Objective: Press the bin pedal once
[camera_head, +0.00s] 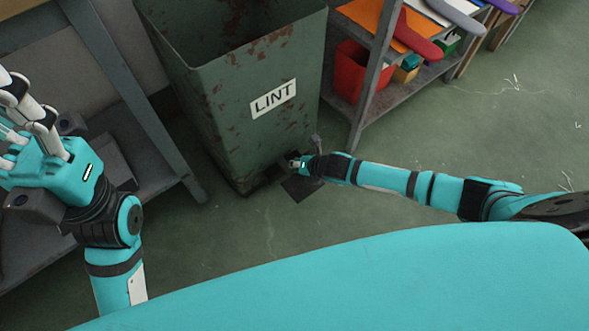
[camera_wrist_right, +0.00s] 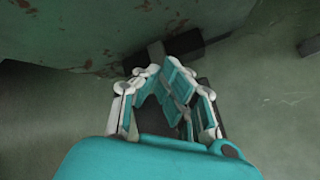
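The tall green lint bin (camera_head: 235,120) with rust patches and a LINT label stands at the top middle of the head view. Its dark pedal plate (camera_head: 302,188) is low at the bin's front, near the floor. My right gripper (camera_head: 296,163) is just above the pedal, close to the bin's front. In the right wrist view its fingers (camera_wrist_right: 161,70) lean together at the tips with nothing held. A dark plate (camera_wrist_right: 158,122) shows between and below them; contact cannot be told. My left gripper (camera_head: 20,115) is raised at the left edge, partly cut off.
A grey shelf (camera_head: 376,80) with a red bin (camera_head: 355,75) and colored flat forms stands right of the lint bin. A grey table frame (camera_head: 135,95) stands at the left. Green floor (camera_head: 480,140) is open at the right.

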